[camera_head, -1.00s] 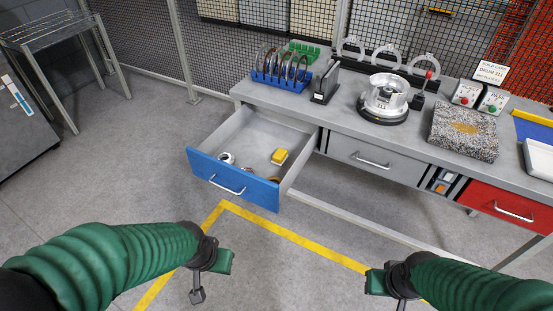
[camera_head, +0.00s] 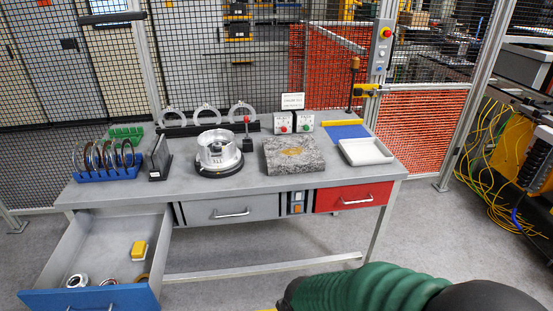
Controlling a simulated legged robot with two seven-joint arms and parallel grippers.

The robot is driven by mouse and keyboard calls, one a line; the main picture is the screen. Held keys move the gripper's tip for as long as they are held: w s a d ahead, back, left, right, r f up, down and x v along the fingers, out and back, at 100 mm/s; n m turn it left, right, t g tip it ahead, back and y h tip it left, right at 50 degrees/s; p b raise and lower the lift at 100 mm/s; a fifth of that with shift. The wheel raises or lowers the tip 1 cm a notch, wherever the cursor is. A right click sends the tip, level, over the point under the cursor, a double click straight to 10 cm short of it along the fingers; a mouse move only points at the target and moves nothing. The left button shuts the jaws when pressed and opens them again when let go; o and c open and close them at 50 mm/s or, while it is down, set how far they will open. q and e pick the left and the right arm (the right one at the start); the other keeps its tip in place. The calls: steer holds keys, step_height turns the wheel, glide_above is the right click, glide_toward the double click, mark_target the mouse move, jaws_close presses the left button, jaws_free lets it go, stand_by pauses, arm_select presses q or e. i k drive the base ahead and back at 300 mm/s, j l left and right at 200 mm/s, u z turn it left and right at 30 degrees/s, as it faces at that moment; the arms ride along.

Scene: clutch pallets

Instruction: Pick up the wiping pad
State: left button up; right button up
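The yellow pad (camera_head: 139,250), which looks like the wiping pad, lies in the open blue-fronted drawer (camera_head: 92,298) at the lower left. It has a paler lower edge and rests on the drawer floor towards the right wall. My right arm (camera_head: 345,290) comes in from the lower right. Only its green sleeve and a bit of the dark wrist show, well to the right of the drawer; its fingers are hidden below the picture's edge. My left gripper is out of view. Nothing touches the pad.
The drawer also holds a white ring part (camera_head: 77,281) and brownish round items (camera_head: 109,283). The bench (camera_head: 232,182) carries a blue disc rack (camera_head: 108,177), a round metal fixture (camera_head: 219,158), a granite block (camera_head: 292,155) and a white tray (camera_head: 366,152). A mesh fence stands behind.

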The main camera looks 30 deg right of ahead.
mark_target(140, 249)
steer(key=i+l, duration=0.15)
steer(key=i, duration=0.4)
steer(key=i+l, duration=0.1)
steer(key=i, duration=0.5)
steer(key=i+l, duration=0.15)
steer(key=i, duration=0.4)
